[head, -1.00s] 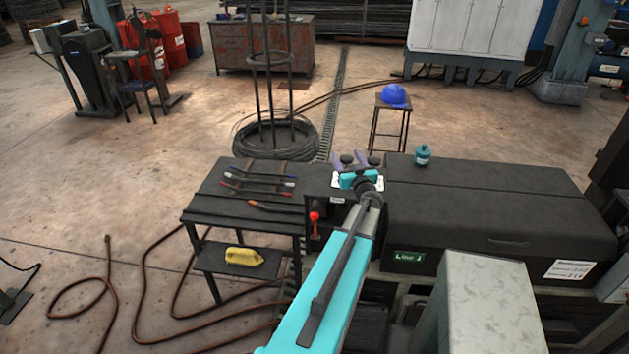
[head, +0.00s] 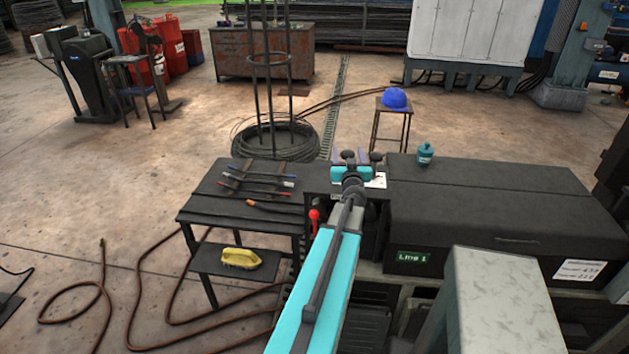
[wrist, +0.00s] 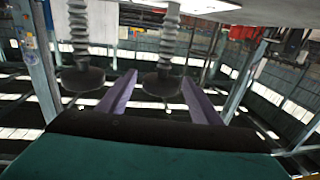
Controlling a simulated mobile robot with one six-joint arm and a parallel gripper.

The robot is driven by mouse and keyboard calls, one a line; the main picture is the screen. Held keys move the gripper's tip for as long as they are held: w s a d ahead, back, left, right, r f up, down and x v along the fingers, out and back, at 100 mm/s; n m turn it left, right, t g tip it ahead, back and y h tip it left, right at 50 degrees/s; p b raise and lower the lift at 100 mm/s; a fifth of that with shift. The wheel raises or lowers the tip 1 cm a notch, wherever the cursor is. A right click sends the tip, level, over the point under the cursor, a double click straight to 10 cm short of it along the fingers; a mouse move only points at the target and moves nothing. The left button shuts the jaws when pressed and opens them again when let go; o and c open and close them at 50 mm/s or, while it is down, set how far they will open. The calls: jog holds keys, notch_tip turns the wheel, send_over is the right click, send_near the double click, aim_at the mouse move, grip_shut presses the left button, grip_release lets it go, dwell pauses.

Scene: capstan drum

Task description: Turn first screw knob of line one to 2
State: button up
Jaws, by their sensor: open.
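Two dark round screw knobs stand side by side at the left end of the line 1 machine. In the head view the left knob (head: 347,154) shows just past my wrist, and the right knob (head: 376,157) is beside it. In the wrist view both hang on ribbed grey stems. My gripper (wrist: 159,77) is open, with its two purple fingers apart. One knob (wrist: 162,82) appears between the fingers; the other knob (wrist: 82,77) is outside them. I cannot tell whether the fingers touch it. No scale numbers can be read at the knobs.
The black machine housing (head: 480,190) carries a green "Line 1" sign (head: 412,258) and a teal canister (head: 425,153). A dark table (head: 225,205) with several tools stands left. A wire coil stand (head: 268,135) is behind, with a stool holding a blue helmet (head: 396,99).

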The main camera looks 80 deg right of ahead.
jog(key=shift+f+m+g+h+b, duration=0.15)
jog(key=shift+m+g+b, duration=0.65)
jog(key=shift+b, duration=2.15)
jog(key=shift+f+m+g+h+b, duration=0.15)
jog(key=shift+m+g+b, duration=0.25)
jog(key=shift+g+b, duration=1.7)
jog(key=m+b, duration=0.1)
jog(key=b, duration=0.4)
jog(key=shift+w+m+g+b, duration=0.1)
jog(key=shift+m+g+b, duration=0.2)
jog(key=shift+m, duration=0.1)
jog(key=shift+r+m+g, duration=0.25)
jog(key=shift+m+g, duration=0.25)
jog(key=shift+g, duration=0.5)
jog(key=shift+r+m+g+y+p, duration=0.15)
jog(key=shift+m+g+y+p, duration=0.35)
jog(key=shift+m+g+p, duration=0.4)
jog(key=shift+g+p, duration=0.3)
jog(key=shift+g, duration=0.1)
jog(key=m+g+y+p, duration=0.1)
jog(key=m+g+p, duration=0.1)
jog(key=p, duration=0.2)
jog(key=shift+g, duration=0.3)
